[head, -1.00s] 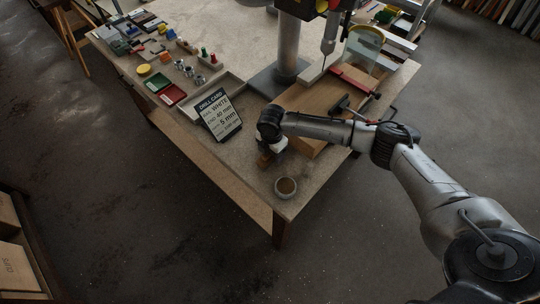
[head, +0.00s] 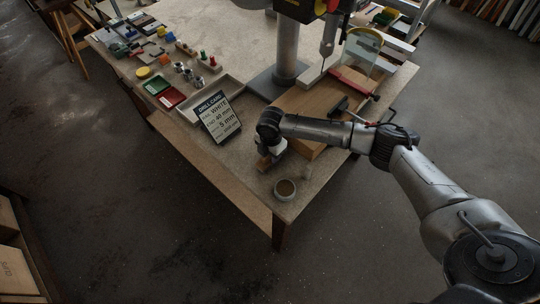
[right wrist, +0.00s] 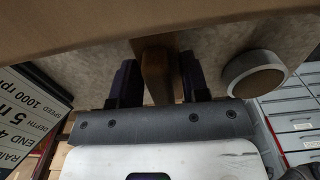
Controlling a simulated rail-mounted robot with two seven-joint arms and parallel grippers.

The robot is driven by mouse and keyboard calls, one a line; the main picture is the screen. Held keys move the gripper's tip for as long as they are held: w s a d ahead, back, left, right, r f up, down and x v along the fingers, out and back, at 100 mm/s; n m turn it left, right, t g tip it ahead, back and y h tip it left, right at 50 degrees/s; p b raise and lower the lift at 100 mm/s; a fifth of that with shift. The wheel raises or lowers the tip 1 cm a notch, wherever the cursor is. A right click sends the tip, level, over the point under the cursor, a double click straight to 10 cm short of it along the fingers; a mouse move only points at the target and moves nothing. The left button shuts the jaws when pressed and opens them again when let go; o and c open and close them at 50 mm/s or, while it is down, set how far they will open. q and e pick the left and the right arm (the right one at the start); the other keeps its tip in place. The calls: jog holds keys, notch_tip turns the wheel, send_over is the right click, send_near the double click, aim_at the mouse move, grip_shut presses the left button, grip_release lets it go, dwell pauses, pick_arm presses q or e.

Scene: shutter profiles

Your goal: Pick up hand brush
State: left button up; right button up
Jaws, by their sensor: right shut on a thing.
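The hand brush shows as a brown wooden piece (head: 264,163) under my right gripper (head: 270,156), near the front corner of the bench. In the right wrist view its wooden handle (right wrist: 156,76) lies between the two dark fingers of my right gripper (right wrist: 157,82), which is shut on it. The gripper hides much of the brush in the head view, and its bristles cannot be made out. I cannot tell whether the brush still touches the bench. My left gripper is not in view.
A small round bowl (head: 285,188) stands close by at the bench corner. A drill card (head: 219,118) stands to the left. A wooden board (head: 312,100) with a red-barred clamp lies behind my right arm. A drill press column (head: 286,50) rises farther back.

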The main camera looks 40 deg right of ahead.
notch_tip(320, 180, up, 10)
jog(key=shift+r+p, duration=0.1)
jog(key=shift+p, duration=0.35)
jog(key=o, duration=0.4)
jog(key=shift+c, duration=1.3)
